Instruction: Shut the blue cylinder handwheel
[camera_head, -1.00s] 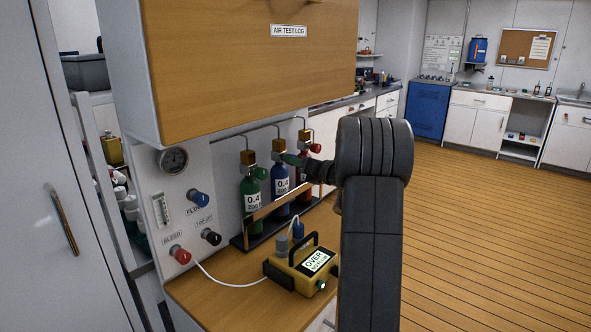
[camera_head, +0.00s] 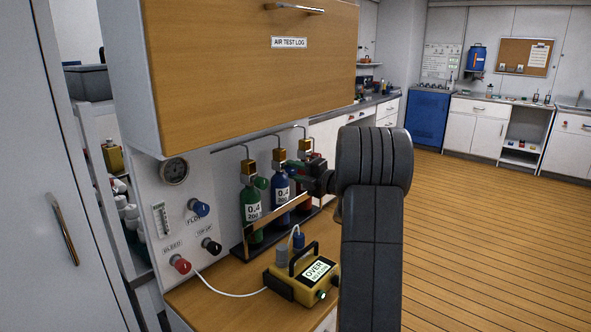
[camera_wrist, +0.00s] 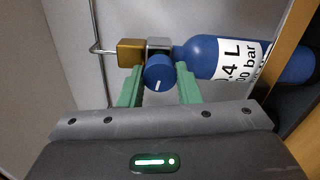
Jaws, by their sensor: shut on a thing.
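The blue cylinder (camera_head: 281,188) stands in the rack between the green and red cylinders, with a brass valve block on top. In the wrist view the blue cylinder (camera_wrist: 207,57) lies sideways across the picture. Its round blue handwheel (camera_wrist: 158,72) faces the camera and bears a short white mark, near upright in that picture. My gripper (camera_wrist: 159,84) has its two green fingers on either side of the handwheel and is shut on it. In the head view my gripper (camera_head: 294,169) reaches in from the right and hides the handwheel.
The green cylinder (camera_head: 251,207) stands to the left, and a wooden rail (camera_head: 277,214) crosses in front of the cylinders. A yellow case (camera_head: 305,285) sits on the bench. A wooden cabinet (camera_head: 240,85) overhangs above. Open floor (camera_head: 480,240) lies to the right.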

